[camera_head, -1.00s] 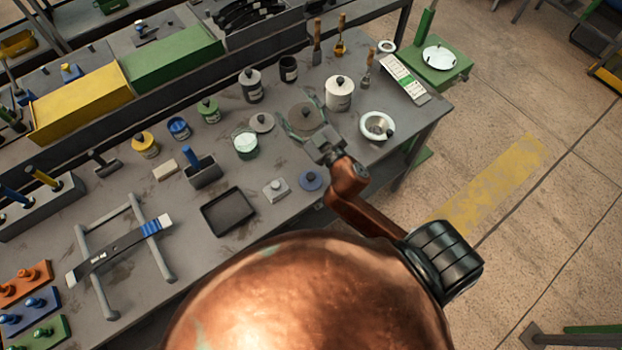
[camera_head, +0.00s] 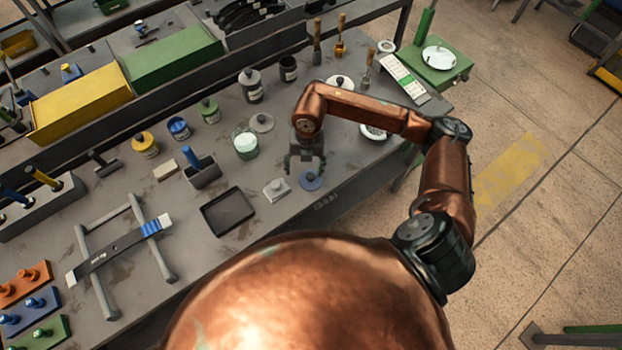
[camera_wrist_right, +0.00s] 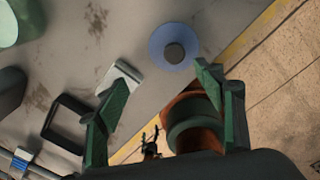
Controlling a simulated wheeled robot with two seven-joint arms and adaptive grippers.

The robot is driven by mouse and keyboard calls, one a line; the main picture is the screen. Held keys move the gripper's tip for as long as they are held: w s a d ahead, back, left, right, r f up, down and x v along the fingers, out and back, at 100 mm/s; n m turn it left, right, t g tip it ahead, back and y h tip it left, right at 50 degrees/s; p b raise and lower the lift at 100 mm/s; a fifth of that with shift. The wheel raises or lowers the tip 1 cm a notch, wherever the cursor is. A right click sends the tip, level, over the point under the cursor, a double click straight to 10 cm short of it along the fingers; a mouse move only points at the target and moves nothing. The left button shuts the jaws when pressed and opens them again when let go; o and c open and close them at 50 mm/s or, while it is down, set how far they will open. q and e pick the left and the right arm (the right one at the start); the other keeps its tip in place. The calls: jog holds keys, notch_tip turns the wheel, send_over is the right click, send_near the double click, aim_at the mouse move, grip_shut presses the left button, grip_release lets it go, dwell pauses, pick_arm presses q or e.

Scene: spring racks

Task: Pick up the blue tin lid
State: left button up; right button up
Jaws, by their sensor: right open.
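The blue tin lid (camera_head: 311,181), a flat round disc with a dark knob, lies on the workbench near its front edge. In the right wrist view the blue tin lid (camera_wrist_right: 173,47) lies beyond the fingertips, with its knob facing the camera. My right gripper (camera_head: 305,168) is over the bench just behind the lid, partly overlapping it in the head view. In the wrist view the green fingers of my right gripper (camera_wrist_right: 163,80) are spread apart with nothing between them. The lid appears apart from the fingers. My left gripper is not in view.
A black tray (camera_head: 228,211) lies further left. A glass jar (camera_head: 245,143) and a grey lid (camera_head: 262,122) stand behind. A white round dish (camera_head: 374,131) is partly hidden by my arm.

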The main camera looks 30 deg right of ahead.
aim_at(310, 176)
jog(key=shift+w+d+h, duration=0.15)
jog(key=shift+d+h, duration=0.15)
jog(key=shift+d, duration=0.65)
jog(key=shift+d+f, duration=0.2)
jog(key=shift+f, duration=0.15)
jog(key=shift+s+a+f+p, duration=0.1)
jog(key=shift+s+f+p, duration=0.1)
jog(key=shift+f, duration=1.55)
jog(key=shift+s+f+p, duration=0.1)
jog(key=shift+f+p, duration=0.1)
jog(key=shift+f, duration=1.55)
jog(key=c, duration=0.8)
